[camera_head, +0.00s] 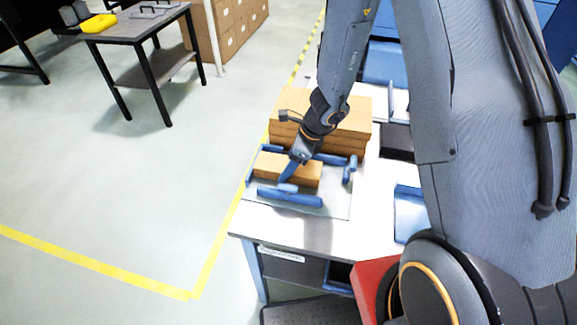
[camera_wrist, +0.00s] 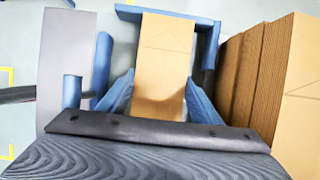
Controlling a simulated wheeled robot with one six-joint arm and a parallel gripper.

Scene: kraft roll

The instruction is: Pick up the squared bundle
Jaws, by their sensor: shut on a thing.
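The squared bundle (camera_head: 272,167) is a flat tan cardboard block lying inside a frame of blue guides (camera_head: 290,195) on a grey plate on the workbench. In the wrist view the bundle (camera_wrist: 165,55) runs lengthwise away from me, with faint lines on its top. My gripper (camera_head: 290,172) reaches down over the bundle from above. In the wrist view its two blue fingers (camera_wrist: 152,97) stand at either side of the bundle's near part, shut on it. The bundle still appears level within the guides; I cannot tell whether it is clear of the plate.
A taller stack of cardboard (camera_head: 345,125) stands just behind the guides and shows at the right in the wrist view (camera_wrist: 250,70). Blue bins (camera_head: 408,212) lie to the right on the workbench (camera_head: 290,232). A side table (camera_head: 140,30) stands far left, with open floor between.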

